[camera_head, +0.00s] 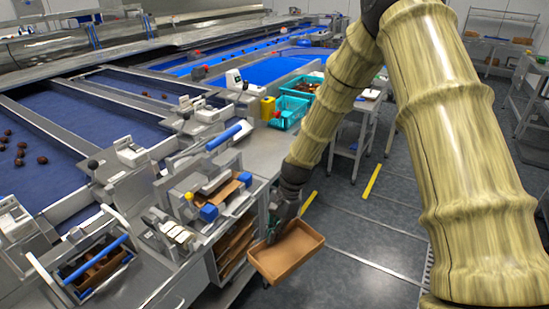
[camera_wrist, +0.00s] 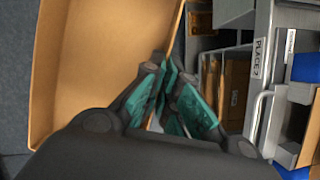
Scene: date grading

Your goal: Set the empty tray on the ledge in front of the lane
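An empty, shallow brown tray (camera_head: 287,253) hangs from my gripper (camera_head: 273,232), over the floor beside the steel workstation. My gripper is shut on one wall of the tray. In the wrist view, the teal fingers (camera_wrist: 172,88) are close together at the tray's wall, and the bare tray inside (camera_wrist: 105,50) fills the upper left. The lane ends (camera_head: 130,88) are at the left of the head view. Brown trays sit at two lane-end stations, one between blue parts (camera_head: 222,192) and one farther left (camera_head: 98,268). I cannot tell which ledge is meant.
A rack of brown trays (camera_head: 236,240) stands just left of the held tray, and it also shows in the wrist view (camera_wrist: 236,80) beside a "PLACE" label. Teal crates (camera_head: 288,112) stand on the worktop behind. Open floor (camera_head: 350,260) lies to the right.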

